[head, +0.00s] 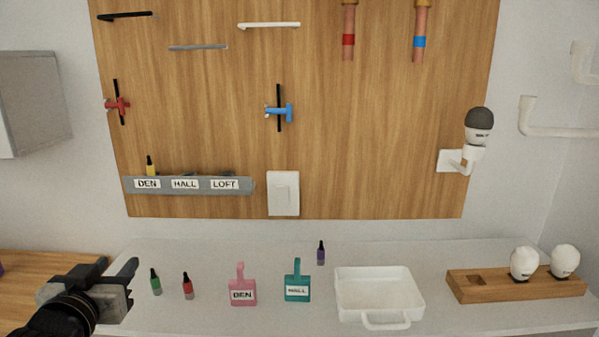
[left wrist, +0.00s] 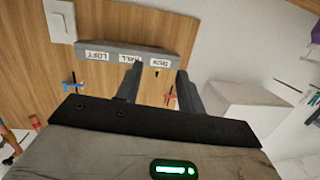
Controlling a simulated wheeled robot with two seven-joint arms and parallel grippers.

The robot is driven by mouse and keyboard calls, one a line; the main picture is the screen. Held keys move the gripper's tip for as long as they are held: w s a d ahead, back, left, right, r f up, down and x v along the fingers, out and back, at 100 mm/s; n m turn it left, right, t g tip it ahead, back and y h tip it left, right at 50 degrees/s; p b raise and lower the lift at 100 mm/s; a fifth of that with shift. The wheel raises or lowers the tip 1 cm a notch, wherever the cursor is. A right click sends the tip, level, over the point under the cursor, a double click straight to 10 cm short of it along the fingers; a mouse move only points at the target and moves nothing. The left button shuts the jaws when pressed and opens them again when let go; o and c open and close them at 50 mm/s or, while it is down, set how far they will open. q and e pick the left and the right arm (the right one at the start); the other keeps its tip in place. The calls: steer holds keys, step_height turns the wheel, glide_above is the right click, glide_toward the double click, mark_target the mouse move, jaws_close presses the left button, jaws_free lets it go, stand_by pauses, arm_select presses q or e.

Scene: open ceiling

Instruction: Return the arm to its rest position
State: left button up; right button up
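My left gripper (head: 119,275) is at the lower left of the head view, over the left end of the white counter (head: 220,258), left of a green bottle (head: 156,284). In the left wrist view the two fingers of the left gripper (left wrist: 160,70) stand apart with nothing between them. The grey label rack (left wrist: 118,50) appears upside down beyond the fingers. My right gripper is in neither view.
Red (head: 188,288) and purple (head: 321,255) bottles, a pink DEN tag (head: 242,293), a teal HALL tag (head: 297,288), a white tray (head: 379,271) and a wooden bulb block (head: 515,291) stand on the counter. A wooden panel (head: 350,130) rises behind. A grey cabinet (head: 30,105) hangs at left.

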arm_select(q)
steer(key=s+d+f+m+g+h, duration=0.1)
steer(key=s+d+f+g+h, duration=0.2)
steer(key=f, duration=0.7)
steer(key=s+d+f+m, duration=0.1)
steer(key=s+d+f, duration=0.35)
steer(key=f, duration=0.45)
steer(key=s+d+f+m+g+h, duration=0.1)
steer(key=s+d+f+g+h, duration=0.1)
steer(key=s+d+f, duration=0.7)
step_height(320, 180, down, 4)
steer(key=s+g, duration=0.1)
steer(key=s, duration=0.1)
steer(key=shift+s+d+m, duration=0.3)
steer(key=shift+s+m, duration=0.1)
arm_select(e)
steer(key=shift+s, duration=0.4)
